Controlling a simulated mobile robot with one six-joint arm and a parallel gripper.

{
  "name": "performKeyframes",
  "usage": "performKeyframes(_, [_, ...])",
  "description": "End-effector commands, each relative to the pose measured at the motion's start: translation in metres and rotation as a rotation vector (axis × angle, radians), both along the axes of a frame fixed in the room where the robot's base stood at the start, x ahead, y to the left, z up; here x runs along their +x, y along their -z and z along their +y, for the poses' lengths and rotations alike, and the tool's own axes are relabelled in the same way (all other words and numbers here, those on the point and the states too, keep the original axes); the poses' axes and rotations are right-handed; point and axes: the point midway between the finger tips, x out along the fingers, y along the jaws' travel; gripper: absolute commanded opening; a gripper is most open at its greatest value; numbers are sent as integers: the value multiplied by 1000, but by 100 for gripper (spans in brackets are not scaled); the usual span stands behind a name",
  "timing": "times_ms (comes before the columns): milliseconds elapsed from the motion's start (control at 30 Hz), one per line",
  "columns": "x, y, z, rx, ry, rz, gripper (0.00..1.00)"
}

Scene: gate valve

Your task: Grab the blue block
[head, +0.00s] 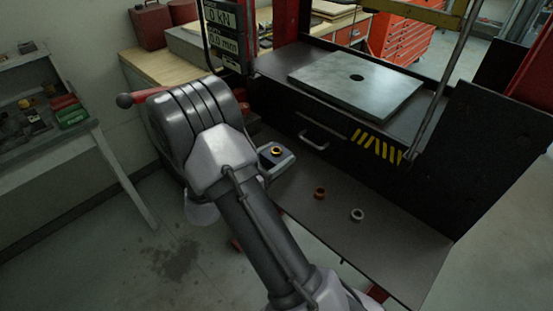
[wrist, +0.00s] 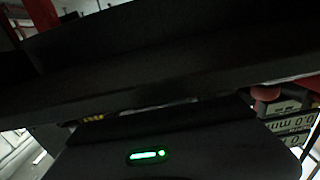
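I see no blue block in either view. In the head view my grey arm reaches up from the bottom to a bulky ribbed joint, and no gripper fingers can be made out. In the wrist view a dark body with a lit green indicator fills the bottom middle; I cannot tell whether it is part of my gripper. No fingertips and no held object show there.
A black press frame (head: 300,105) carries a grey plate (head: 357,80) with a hole. On the lower shelf (head: 400,245) lie a copper ring (head: 319,193) and a silver ring (head: 357,215). A display (head: 222,32) stands above; it also shows upside down in the wrist view (wrist: 290,125). A workbench (head: 45,140) stands left.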

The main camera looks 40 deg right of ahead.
Motion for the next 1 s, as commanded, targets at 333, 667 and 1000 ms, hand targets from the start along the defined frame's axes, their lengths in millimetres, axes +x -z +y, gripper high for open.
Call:
performKeyframes(333, [0,0,0,0,0,0,0])
performKeyframes(667, [1,-5,0,-2,-1,0,0])
performKeyframes(1000, [1,-37,0,-2,-1,-1,0])
